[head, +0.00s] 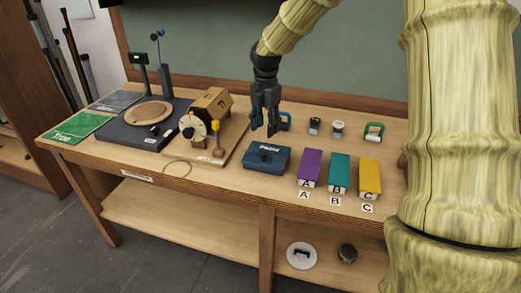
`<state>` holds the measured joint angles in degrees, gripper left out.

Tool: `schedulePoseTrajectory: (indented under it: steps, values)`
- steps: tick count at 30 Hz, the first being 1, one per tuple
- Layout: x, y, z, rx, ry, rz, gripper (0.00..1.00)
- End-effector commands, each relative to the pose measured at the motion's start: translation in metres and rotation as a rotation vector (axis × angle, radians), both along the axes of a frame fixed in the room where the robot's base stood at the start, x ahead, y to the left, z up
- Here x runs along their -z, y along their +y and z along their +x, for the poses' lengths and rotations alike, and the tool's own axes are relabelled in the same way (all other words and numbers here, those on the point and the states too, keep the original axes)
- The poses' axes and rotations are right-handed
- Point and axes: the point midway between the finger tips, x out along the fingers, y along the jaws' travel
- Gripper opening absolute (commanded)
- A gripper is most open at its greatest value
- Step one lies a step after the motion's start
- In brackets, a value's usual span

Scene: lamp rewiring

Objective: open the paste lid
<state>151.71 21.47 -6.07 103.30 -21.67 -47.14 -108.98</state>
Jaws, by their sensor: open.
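The paste box (266,158) is a dark blue-grey, low box marked "Paste" on the table, near the front edge. Its lid looks shut, with a small dark knob on top. My gripper (264,130) points down above and just behind the box, with its fingers apart and nothing visible between them. It appears clear of the lid, though the exact gap is hard to tell.
Purple A (311,166), teal B (339,170) and yellow C (369,176) blocks stand right of the box. A wooden device with a dial (207,115) stands to its left.

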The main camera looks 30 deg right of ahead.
Motion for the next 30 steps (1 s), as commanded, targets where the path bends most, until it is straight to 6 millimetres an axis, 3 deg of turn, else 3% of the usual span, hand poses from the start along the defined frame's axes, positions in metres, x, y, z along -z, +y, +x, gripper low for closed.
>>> schedulePoseTrajectory:
  steps: [18, 30]
  values:
    - [0.082, 0.001, 0.000, -0.001, 0.002, -0.001, 0.46]
    - [0.105, 0.000, -0.001, 0.001, 0.000, -0.001, 0.46]
